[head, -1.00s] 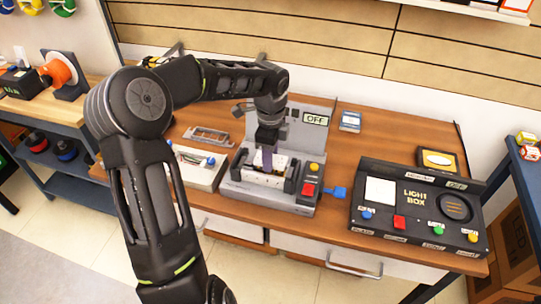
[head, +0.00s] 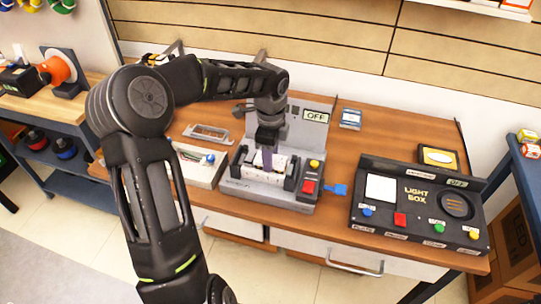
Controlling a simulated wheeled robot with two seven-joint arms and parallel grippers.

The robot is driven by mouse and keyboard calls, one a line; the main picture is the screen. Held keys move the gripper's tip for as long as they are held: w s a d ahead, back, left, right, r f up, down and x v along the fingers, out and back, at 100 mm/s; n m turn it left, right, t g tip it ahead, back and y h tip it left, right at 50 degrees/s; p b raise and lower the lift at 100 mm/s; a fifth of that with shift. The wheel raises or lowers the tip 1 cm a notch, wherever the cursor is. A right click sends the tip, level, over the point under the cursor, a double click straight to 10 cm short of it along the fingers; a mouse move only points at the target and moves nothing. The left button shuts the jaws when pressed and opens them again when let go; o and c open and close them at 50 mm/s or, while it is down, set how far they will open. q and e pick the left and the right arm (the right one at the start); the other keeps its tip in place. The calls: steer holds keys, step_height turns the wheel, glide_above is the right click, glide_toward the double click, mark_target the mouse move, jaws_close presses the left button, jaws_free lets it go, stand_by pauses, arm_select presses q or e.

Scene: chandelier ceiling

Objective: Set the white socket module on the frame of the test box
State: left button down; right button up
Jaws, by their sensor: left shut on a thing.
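The grey test box (head: 262,200) stands on the wooden bench in the head view, with an upright back panel reading OFF and yellow and red buttons at its right. The white socket module (head: 281,164) is at the box's frame, between dark side blocks. My left gripper (head: 268,160) points down at the middle of the box and is shut on the module. The gripper and arm hide part of the module and frame, so I cannot tell whether it is fully seated. My right gripper is not in view.
A black light box (head: 410,232) with several coloured buttons stands at the right. A pale tray (head: 205,178) and a grey metal bracket (head: 208,133) lie left of the test box. A blue connector (head: 336,189) sits at its right side. Bench behind the light box is mostly clear.

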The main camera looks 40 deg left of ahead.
arm_select(q)
steer(key=shift+f, duration=0.1)
stand_by(0.4)
steer(key=c, duration=0.7)
jaws_free()
steer(key=shift+r+p, duration=2.6)
steer(key=shift+r, duration=0.45)
